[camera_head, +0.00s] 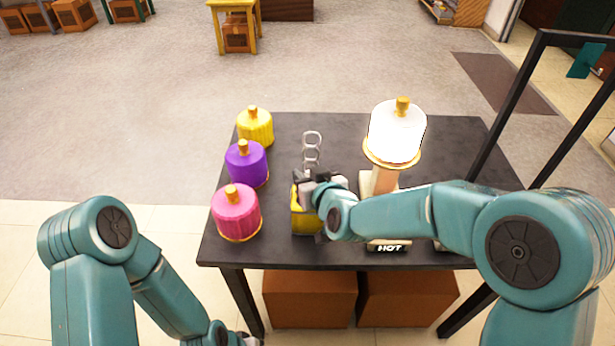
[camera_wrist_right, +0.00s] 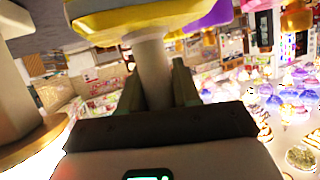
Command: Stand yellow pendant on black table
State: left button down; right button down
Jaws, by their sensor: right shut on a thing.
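The yellow pendant (camera_head: 304,222) is at the front middle of the black table (camera_head: 350,140), upright and partly hidden by my right gripper (camera_head: 312,190). A grey chain of links (camera_head: 312,150) shows just behind the gripper. In the right wrist view, a pale stem (camera_wrist_right: 152,70) runs between the fingers to a yellow rounded part (camera_wrist_right: 130,18). I cannot tell whether the pendant touches the table. My left arm hangs at the lower left, with its gripper (camera_head: 248,340) barely showing at the bottom edge.
Pink (camera_head: 236,212), purple (camera_head: 246,163) and yellow (camera_head: 255,127) shades stand along the table's left side. A lit white shade (camera_head: 396,132) is on a stand at the right, near a "HOT" label (camera_head: 390,247). A black frame (camera_head: 515,105) rises at the right edge.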

jog(key=shift+r, duration=0.15)
jog(key=c, duration=0.8)
grip_release()
jog(key=shift+f, duration=0.2)
jog(key=shift+r, duration=0.3)
jog(key=v, duration=1.1)
jog(key=shift+s, duration=0.4)
jog(key=shift+d+r, duration=0.1)
jog(key=shift+d, duration=0.1)
